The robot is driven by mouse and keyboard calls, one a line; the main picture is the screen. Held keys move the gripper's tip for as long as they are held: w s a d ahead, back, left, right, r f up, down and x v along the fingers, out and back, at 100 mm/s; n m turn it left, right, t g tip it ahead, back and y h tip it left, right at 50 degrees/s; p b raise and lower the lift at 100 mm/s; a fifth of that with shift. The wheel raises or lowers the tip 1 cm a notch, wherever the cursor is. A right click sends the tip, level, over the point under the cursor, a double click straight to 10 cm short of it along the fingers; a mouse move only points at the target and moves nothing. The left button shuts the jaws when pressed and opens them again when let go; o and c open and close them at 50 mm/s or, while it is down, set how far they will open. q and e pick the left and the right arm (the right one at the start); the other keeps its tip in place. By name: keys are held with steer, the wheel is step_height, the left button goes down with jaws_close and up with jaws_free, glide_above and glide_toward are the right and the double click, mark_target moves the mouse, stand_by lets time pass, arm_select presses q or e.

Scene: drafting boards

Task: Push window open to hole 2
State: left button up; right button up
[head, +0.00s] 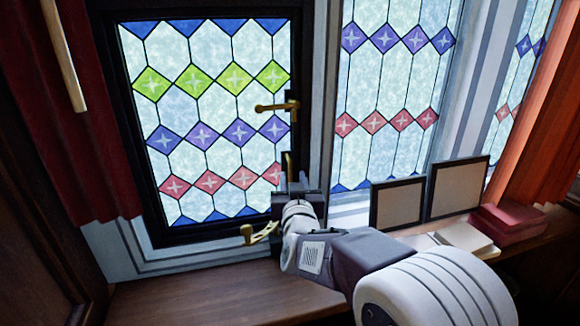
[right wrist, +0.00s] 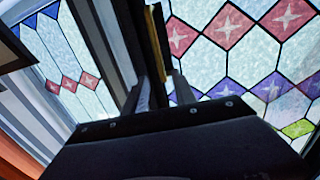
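The window (head: 133,75) is a black-framed sash with leaded glass in blue, green, purple and red diamonds. A brass handle (head: 277,107) sits on its right side. A brass stay (head: 260,234) with a round knob shows at its lower right; its holes cannot be made out. My right gripper (head: 289,178) is at the sash's lower right edge. In the right wrist view, its fingers (right wrist: 163,88) are beside the dark frame edge and a brass strip (right wrist: 157,40). Whether they hold anything is unclear. My left gripper is out of view.
A wooden sill (head: 200,297) runs below. Two framed panels (head: 398,203) (head: 458,186), an open book (head: 466,238) and a red box (head: 510,222) stand to the right. Red curtains (head: 95,120) (head: 548,130) hang on both sides. The sill's left part is clear.

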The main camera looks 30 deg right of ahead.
mark_target(290, 173)
steer(key=x, duration=0.2)
steer(key=p+x, duration=0.1)
steer(key=x, duration=0.3)
steer(key=shift+w+a+f+p, duration=0.1)
steer(key=shift+w+f+p, duration=0.2)
steer(key=shift+w, duration=0.05)
steer(key=shift+s+r, duration=0.15)
steer(key=shift+s, duration=0.35)
steer(key=shift+a, duration=0.15)
jaws_close()
steer(key=shift+w, duration=0.15)
steer(key=shift+f, duration=0.25)
